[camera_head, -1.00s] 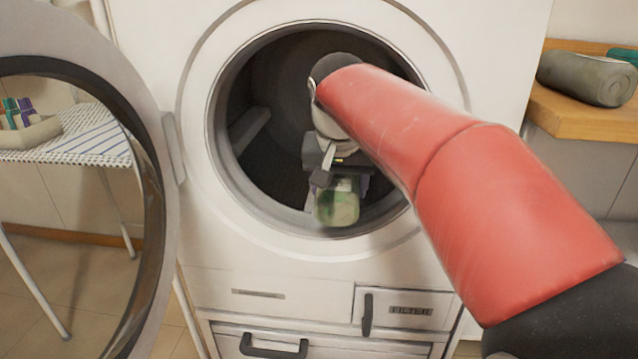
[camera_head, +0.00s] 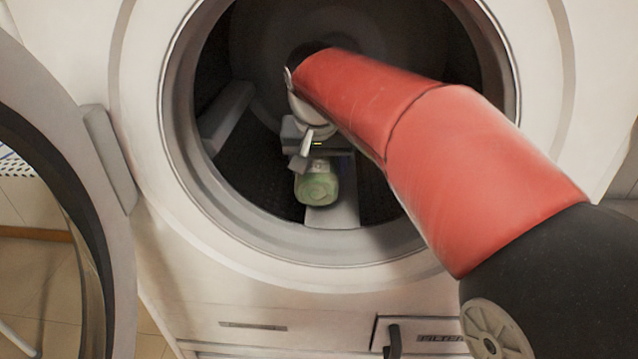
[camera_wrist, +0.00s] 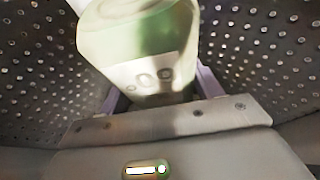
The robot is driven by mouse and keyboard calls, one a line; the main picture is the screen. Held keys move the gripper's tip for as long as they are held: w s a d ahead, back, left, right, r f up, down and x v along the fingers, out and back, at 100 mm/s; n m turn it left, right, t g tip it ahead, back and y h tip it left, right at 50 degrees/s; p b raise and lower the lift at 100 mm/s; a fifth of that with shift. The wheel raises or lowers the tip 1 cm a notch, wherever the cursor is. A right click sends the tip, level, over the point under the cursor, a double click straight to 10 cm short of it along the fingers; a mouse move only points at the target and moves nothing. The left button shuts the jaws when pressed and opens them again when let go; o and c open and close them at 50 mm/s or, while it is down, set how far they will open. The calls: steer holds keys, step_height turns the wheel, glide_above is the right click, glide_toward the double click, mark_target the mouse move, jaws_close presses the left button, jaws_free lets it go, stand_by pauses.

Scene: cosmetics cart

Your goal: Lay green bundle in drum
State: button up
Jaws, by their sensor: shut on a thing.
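The green bundle (camera_head: 317,186) is a pale green roll with a light band, seen end-on low in the drum opening. My gripper (camera_head: 318,168) is shut on it, inside the drum (camera_head: 375,190) of the white washer. In the wrist view the bundle (camera_wrist: 140,45) fills the upper middle, between the finger parts (camera_wrist: 206,82), with the perforated drum wall (camera_wrist: 255,45) on both sides. I cannot tell whether the bundle touches the drum floor. My red arm reaches in from the right and hides part of the opening.
The round door (camera_head: 100,250) stands open at the left. The opening's rim (camera_head: 185,150) surrounds my arm. Paddles show inside the drum, one at the left (camera_head: 228,115). A filter drawer (camera_head: 430,335) with a dark handle is below.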

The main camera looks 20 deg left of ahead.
mark_target(318, 160)
steer(key=shift+f+b, duration=0.45)
steer(key=shift+f, duration=1.3)
steer(key=shift+f, duration=0.1)
steer(key=o, duration=0.8)
steer(key=p+v, duration=0.2)
steer(key=v, duration=1)
steer(key=shift+f+p, duration=0.1)
steer(key=shift+p, duration=0.25)
steer(key=shift+s, duration=0.1)
